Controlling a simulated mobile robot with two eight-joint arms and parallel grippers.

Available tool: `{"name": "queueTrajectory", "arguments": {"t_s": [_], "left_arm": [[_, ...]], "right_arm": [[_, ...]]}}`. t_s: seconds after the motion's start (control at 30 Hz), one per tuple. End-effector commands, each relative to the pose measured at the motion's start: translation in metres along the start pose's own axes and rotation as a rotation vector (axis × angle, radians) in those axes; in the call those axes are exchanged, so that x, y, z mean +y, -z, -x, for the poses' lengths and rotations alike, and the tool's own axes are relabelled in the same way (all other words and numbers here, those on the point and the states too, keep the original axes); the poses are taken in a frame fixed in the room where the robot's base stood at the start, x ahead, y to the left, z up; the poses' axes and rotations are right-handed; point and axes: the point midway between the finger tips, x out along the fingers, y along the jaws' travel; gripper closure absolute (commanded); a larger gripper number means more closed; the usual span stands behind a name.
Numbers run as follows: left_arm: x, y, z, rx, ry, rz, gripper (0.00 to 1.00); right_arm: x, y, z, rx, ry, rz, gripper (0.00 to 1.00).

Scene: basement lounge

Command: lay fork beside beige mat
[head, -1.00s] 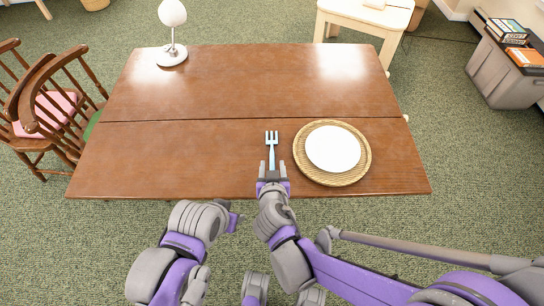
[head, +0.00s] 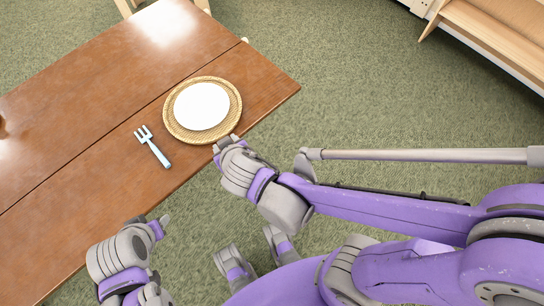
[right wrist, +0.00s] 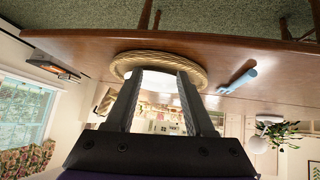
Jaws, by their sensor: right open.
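The light blue fork (head: 153,147) lies flat on the wooden table, left of the round beige woven mat (head: 237,103), with a narrow strip of bare wood between them. A white plate (head: 201,106) rests on the mat. My right gripper (head: 222,142) is open and empty near the mat's near edge, apart from the fork. The right wrist view shows its two spread fingers (right wrist: 166,74), with the mat (right wrist: 188,63) beyond them and the fork (right wrist: 238,81) to the right. My left gripper (head: 160,225) is off the table's front edge; its jaws are unclear.
The wooden table (head: 75,120) is otherwise mostly bare in the head view. Green carpet (head: 360,110) surrounds it. A light wooden shelf unit (head: 495,35) stands at the upper right. A lamp (right wrist: 268,120) shows in the right wrist view.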

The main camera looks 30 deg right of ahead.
Motion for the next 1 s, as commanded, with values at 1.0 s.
{"name": "queueTrajectory", "arguments": {"t_s": [1.0], "left_arm": [[0.0,0.013,0.024,0.008,0.0,0.0,0.5]], "right_arm": [[0.11,-0.076,0.098,-0.344,0.032,-0.123,0.46]]}}
